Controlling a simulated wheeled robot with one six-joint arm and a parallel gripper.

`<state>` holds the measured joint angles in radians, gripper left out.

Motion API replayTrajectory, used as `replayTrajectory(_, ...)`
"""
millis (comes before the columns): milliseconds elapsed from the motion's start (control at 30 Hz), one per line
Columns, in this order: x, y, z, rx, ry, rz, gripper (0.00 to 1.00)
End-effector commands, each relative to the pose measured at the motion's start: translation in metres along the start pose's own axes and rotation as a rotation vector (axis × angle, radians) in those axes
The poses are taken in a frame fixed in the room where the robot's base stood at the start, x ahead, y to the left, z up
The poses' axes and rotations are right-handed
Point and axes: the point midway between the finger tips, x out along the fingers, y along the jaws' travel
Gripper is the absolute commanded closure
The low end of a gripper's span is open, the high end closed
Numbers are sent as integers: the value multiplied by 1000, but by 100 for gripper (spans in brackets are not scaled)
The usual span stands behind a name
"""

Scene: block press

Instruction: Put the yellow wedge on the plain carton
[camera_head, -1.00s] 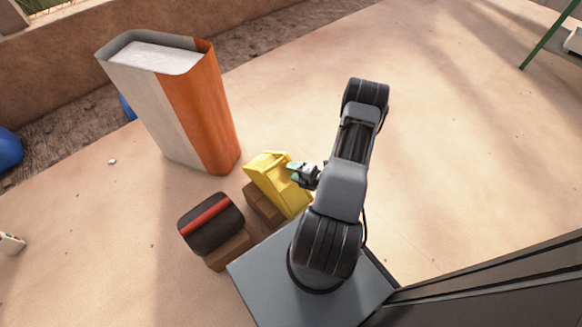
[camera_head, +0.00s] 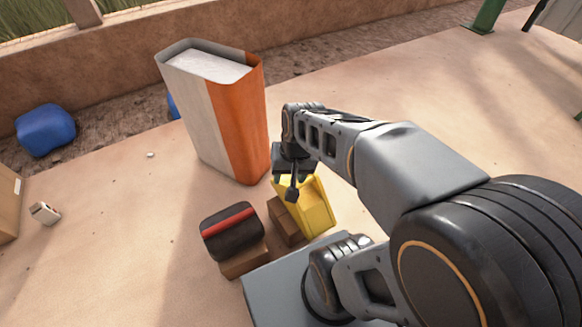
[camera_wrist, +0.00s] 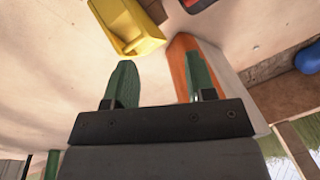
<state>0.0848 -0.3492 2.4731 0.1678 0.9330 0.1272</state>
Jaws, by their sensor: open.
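The yellow wedge (camera_head: 318,208) rests tilted on a brown block (camera_head: 285,222), partly hidden behind my gripper in the head view. In the wrist view the wedge (camera_wrist: 125,27) lies beyond the fingertips, toward the upper left, and is not between them. My gripper (camera_wrist: 162,80) is open and empty, its two green fingers apart. In the head view my gripper (camera_head: 292,185) hangs over the wedge's far end; I cannot tell whether it touches. A tan box (camera_head: 8,205), cut off by the left edge, may be the plain carton; I cannot be sure.
A tall orange-and-white bin (camera_head: 235,115) stands just behind the wedge, close to my gripper. A black block with a red stripe (camera_head: 232,232) sits on another brown block (camera_head: 245,262) to the left. A blue lump (camera_head: 45,130) lies by the wall.

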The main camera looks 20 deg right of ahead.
Motion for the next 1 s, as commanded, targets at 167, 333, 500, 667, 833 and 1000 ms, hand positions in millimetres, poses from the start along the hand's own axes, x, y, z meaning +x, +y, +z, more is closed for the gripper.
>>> replayTrajectory(167,-21,-1,2,-251,123,77,50)
replayTrajectory(333,-26,0,2,-320,154,103,50)
replayTrajectory(500,-26,0,2,-320,154,104,50)
replayTrajectory(667,-28,0,2,-323,152,105,50)
replayTrajectory(833,-39,-4,2,-376,138,122,50)
replayTrajectory(1000,-72,-12,-1,-454,124,149,50)
